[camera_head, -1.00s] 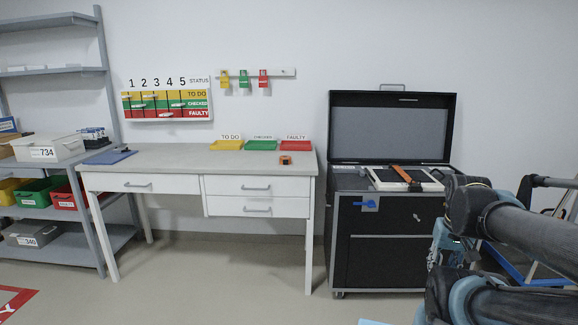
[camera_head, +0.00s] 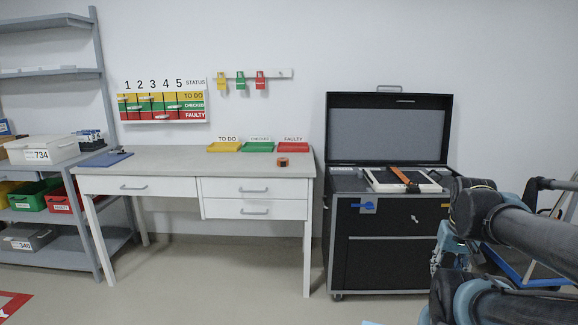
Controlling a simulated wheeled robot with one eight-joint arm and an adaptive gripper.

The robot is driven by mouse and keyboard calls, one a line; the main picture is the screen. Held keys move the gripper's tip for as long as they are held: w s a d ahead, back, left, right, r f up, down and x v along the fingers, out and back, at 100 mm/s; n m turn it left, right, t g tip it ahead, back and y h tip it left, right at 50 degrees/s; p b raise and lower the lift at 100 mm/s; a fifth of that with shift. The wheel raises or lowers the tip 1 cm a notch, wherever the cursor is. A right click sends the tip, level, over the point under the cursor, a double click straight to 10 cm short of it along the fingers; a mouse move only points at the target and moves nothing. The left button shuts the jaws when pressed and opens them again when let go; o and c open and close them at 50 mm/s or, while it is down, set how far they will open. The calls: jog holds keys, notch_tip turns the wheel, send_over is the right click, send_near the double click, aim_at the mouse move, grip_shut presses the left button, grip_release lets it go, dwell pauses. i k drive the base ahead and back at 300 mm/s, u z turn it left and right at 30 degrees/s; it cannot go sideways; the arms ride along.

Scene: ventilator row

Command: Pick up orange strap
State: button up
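An orange strap (camera_head: 399,175) lies slanted across a white-framed tray or panel (camera_head: 377,186) on top of the black cabinet (camera_head: 388,250), below its raised lid. A dark piece sits at the strap's near end. A small orange object (camera_head: 283,162) also lies at the right end of the white desk; I cannot tell whether it is a rolled strap. My arm is at the right edge of the view, in front of and to the right of the cabinet. My gripper's fingertips cannot be made out.
The white desk (camera_head: 210,165) stands left of the cabinet, with yellow, green and red trays (camera_head: 258,147) at its back. Grey shelves (camera_head: 75,190) with bins stand at far left. A blue-framed cart (camera_head: 530,270) is behind my arm. The floor in front is open.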

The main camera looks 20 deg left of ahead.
aim_at(283, 161)
jog(key=z, duration=2)
jog(key=k, duration=1.7)
jog(key=u, duration=1.95)
jog(key=i, duration=0.6)
jog(key=u, duration=0.1)
